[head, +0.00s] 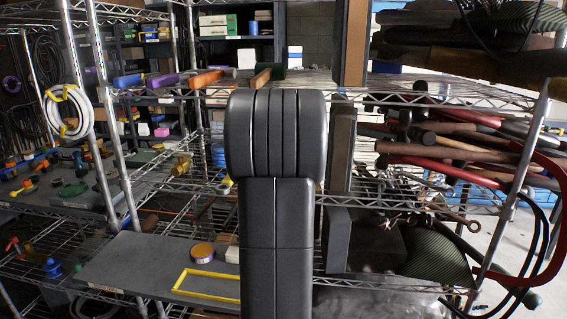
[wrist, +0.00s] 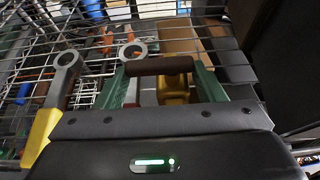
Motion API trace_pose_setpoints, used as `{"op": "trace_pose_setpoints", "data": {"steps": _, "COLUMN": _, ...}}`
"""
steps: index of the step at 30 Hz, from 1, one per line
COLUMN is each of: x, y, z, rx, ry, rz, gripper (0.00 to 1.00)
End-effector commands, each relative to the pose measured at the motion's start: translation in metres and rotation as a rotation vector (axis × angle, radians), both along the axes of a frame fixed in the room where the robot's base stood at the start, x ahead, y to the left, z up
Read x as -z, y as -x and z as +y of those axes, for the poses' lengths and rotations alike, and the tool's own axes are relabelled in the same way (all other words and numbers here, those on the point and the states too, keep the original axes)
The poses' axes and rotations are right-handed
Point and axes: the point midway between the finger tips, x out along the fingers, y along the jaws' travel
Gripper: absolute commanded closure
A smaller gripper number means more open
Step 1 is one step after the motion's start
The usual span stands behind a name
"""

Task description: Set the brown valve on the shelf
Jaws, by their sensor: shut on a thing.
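In the wrist view, my gripper (wrist: 160,72) has two green fingers shut on the brown valve (wrist: 160,65). The valve shows as a dark brown bar lying crosswise between the fingertips. Wire shelf (wrist: 92,50) mesh shows beyond it. In the head view, my dark arm stands in the middle and hides the gripper and the valve. Wire shelves (head: 405,200) show on both sides of the arm there.
A yellow piece (wrist: 175,88) shows just behind the brown bar. A grey ring-ended tool (wrist: 63,78) with a yellow grip lies at left. A yellow frame (head: 207,282) lies on a grey board. Hammers and red-handled tools (head: 450,140) crowd the right shelves.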

Motion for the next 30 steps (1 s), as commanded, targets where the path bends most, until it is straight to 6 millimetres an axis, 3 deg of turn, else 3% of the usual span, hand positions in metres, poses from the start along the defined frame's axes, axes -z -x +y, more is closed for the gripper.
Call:
{"op": "trace_pose_setpoints", "data": {"steps": 19, "x": 0.0080, "y": 0.0000, "z": 0.0001, "rx": 0.000, "ry": 0.000, "rz": -0.002, "gripper": 0.89}}
{"op": "trace_pose_setpoints", "data": {"steps": 20, "x": 0.0071, "y": 0.0000, "z": 0.0001, "rx": 0.000, "ry": 0.000, "rz": -0.002, "gripper": 0.31}}
{"op": "trace_pose_setpoints", "data": {"steps": 30, "x": 0.0077, "y": 0.0001, "z": 0.0001, "rx": 0.000, "ry": 0.000, "rz": 0.000, "gripper": 0.28}}
